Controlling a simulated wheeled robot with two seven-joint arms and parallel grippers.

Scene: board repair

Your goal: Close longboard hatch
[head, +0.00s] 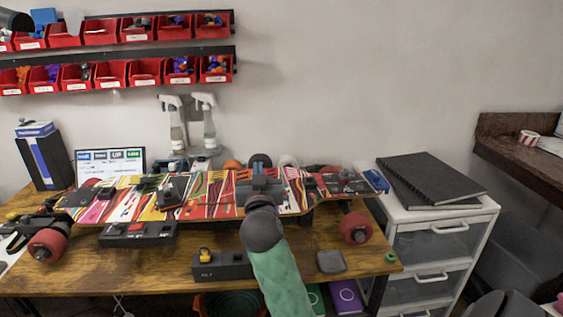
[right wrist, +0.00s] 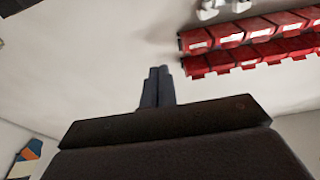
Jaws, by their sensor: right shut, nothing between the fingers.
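The longboard (head: 212,192) lies across the wooden table, its colourful patterned side up, with red wheels (head: 356,227) at its ends. Dark parts sit on it, including a dark flat piece (head: 173,191) left of centre; I cannot tell which part is the hatch, or whether it is open. My right gripper (head: 258,172) is over the right-centre of the board, shut and empty, and covers part of it; I cannot tell whether it touches. Its closed fingers also show in the right wrist view (right wrist: 158,82), with wall and bins beyond. My left gripper is not in view.
Spray bottles (head: 208,130) stand behind the board. A white drawer cabinet (head: 435,235) with a black notebook (head: 430,178) is at right. Red bins (head: 112,73) line the wall.

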